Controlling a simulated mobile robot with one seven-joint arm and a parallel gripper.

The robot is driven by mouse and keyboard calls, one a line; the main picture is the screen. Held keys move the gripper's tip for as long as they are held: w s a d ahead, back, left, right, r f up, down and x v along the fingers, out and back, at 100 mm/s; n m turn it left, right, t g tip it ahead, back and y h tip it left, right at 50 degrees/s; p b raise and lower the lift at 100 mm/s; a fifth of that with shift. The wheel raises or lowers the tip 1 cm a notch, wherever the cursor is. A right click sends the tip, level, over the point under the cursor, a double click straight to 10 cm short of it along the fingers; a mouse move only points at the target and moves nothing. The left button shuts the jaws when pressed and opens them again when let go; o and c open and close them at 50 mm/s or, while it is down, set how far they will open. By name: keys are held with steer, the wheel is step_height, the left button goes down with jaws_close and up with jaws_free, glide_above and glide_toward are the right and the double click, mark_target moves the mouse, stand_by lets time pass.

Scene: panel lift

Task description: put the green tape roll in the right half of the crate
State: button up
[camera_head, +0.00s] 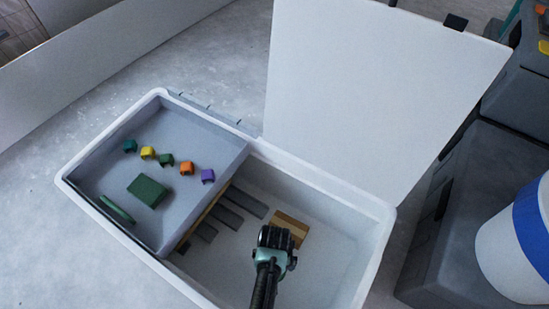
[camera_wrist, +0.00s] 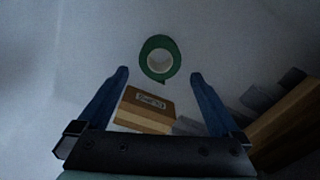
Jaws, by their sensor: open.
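The green tape roll (camera_wrist: 169,46) lies flat on the pale floor of the crate in the wrist view. It is just beyond my fingertips and roughly midway between them, apart from both. In the head view I cannot make it out; my arm seems to hide it. The white crate (camera_head: 330,186) has a grey raised panel over its left half, and its right half is open and deep. My gripper (camera_head: 275,238) points down into the right half. In the wrist view my gripper (camera_wrist: 160,76) is open, with nothing between the fingers.
A cardboard box (camera_head: 291,223) lies beside my gripper; it also shows in the wrist view (camera_wrist: 146,106). Grey slats (camera_head: 228,212) lie by the panel (camera_head: 190,135). The panel bears several small coloured pieces and a green block (camera_head: 148,190). A white lid (camera_head: 375,85) stands behind the crate.

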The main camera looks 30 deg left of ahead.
steer(key=shift+r+p, duration=0.65)
steer(key=shift+r, duration=0.9)
